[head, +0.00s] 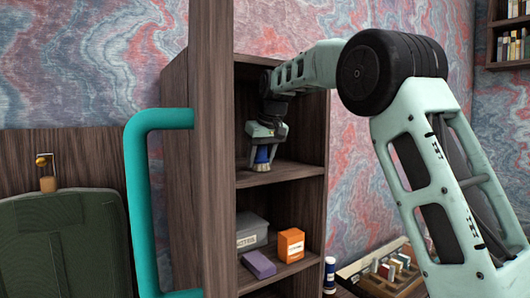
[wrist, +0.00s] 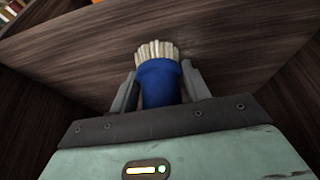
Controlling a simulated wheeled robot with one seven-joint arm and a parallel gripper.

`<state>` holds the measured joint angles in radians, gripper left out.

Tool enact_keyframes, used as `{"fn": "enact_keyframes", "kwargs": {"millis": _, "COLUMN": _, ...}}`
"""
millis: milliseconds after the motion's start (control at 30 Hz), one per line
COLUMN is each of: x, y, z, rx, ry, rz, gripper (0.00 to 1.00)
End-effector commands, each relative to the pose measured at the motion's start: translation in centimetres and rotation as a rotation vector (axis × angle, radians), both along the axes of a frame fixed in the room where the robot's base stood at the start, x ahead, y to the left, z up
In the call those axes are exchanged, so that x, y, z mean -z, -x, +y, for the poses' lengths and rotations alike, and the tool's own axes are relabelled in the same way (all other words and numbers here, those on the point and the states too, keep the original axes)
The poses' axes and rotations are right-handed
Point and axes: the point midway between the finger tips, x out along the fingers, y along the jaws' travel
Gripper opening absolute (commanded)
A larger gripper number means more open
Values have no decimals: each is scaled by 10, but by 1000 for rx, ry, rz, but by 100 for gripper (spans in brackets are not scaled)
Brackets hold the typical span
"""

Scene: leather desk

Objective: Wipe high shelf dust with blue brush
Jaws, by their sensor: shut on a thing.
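The blue brush (wrist: 160,82) has a blue body and pale bristles. My gripper (wrist: 158,80) is shut on its blue body, one finger on each side. The bristles point away from the gripper, at the wooden shelf board in the wrist view. In the head view my gripper (head: 264,157) hangs inside the tall wooden shelf unit, fingers down, with the brush (head: 262,155) close above the upper shelf board (head: 285,172). I cannot tell whether the bristles touch the board. A faint darker patch lies beside the bristles in the wrist view; I cannot tell whether it is dust.
The compartment below holds a grey box (head: 250,228), a purple box (head: 258,264) and an orange box (head: 291,245). A teal handle (head: 137,200) stands out at the left. A tray of small items (head: 385,272) is at lower right. The compartment walls are close around my gripper.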

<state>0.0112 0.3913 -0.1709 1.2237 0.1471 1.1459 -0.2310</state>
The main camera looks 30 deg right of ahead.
Motion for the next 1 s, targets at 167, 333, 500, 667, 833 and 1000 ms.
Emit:
{"fn": "enact_keyframes", "kwargs": {"millis": 167, "x": 2, "y": -6, "z": 0, "rx": 0, "ry": -1, "rz": 3, "gripper": 12}}
{"fn": "enact_keyframes", "kwargs": {"millis": 333, "x": -2, "y": -15, "z": 1, "rx": 0, "ry": -1, "rz": 3, "gripper": 12}}
{"fn": "enact_keyframes", "kwargs": {"millis": 500, "x": 0, "y": -29, "z": 1, "rx": 0, "ry": -1, "rz": 5, "gripper": 12}}
{"fn": "enact_keyframes", "kwargs": {"millis": 667, "x": 1, "y": -41, "z": 1, "rx": 1, "ry": 0, "rz": 2, "gripper": 12}}
{"fn": "enact_keyframes", "kwargs": {"millis": 833, "x": 1, "y": -46, "z": 1, "rx": 1, "ry": 0, "rz": 2, "gripper": 12}}
{"fn": "enact_keyframes", "kwargs": {"millis": 1000, "x": 0, "y": -46, "z": 9, "rx": -2, "ry": -1, "rz": 2, "gripper": 12}}
